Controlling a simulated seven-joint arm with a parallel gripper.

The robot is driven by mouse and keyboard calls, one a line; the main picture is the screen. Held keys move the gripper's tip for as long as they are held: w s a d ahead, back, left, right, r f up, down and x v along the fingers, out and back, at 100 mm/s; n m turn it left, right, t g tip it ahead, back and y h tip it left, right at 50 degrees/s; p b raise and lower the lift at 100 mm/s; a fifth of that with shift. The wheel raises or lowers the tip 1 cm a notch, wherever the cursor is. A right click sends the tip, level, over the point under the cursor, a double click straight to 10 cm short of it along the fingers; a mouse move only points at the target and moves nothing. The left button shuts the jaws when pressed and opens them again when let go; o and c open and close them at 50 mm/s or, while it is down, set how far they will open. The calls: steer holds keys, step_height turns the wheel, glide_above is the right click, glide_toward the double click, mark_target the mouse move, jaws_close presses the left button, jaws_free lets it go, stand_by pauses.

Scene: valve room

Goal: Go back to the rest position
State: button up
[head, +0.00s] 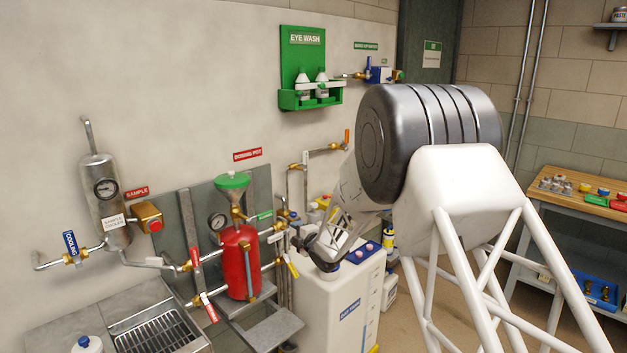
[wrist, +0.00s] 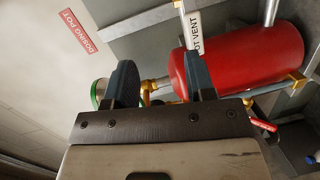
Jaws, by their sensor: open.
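My gripper (wrist: 160,85) is open in the wrist view, its two dark fingers apart with nothing held between them. In the head view my arm reaches in from the right, and its end is near the red dosing pot (head: 240,262), to the right of it. The red pot also shows in the wrist view (wrist: 235,70), beyond the fingers and apart from them as far as I can tell. A green funnel (head: 232,180) sits on top of the pot. My arm hides part of the wall and floor behind it in the head view.
A white tank (head: 340,305) stands below my gripper. A steel sample cooler (head: 105,200) and a sink (head: 160,330) are at the left. The eye wash station (head: 305,80) hangs on the wall. A workbench (head: 585,208) with several small items is at the right.

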steer(key=s+d+r+m+g+h, duration=0.1)
steer(key=s+d+r+m+h, duration=0.4)
steer(key=s+d+r, duration=0.5)
steer(key=s+d+r+m+g+h, duration=0.2)
steer(key=s+d+r+m+h, duration=0.2)
steer(key=s+d+r+m, duration=0.5)
steer(key=s+d+f+m+g, duration=0.1)
steer(key=s+d+m+g, duration=0.1)
steer(key=s, duration=1.2)
steer(key=s+d+f+m+g, duration=0.1)
steer(key=s+d+m+g, duration=0.1)
steer(key=s, duration=1.3)
steer(key=s+d+m+g, duration=0.2)
steer(key=s+m, duration=0.4)
steer(key=s, duration=0.9)
steer(key=shift+f+g+h, duration=0.4)
steer(key=shift+g, duration=0.5)
steer(key=shift+w+a, duration=0.1)
steer(key=shift+w, duration=0.05)
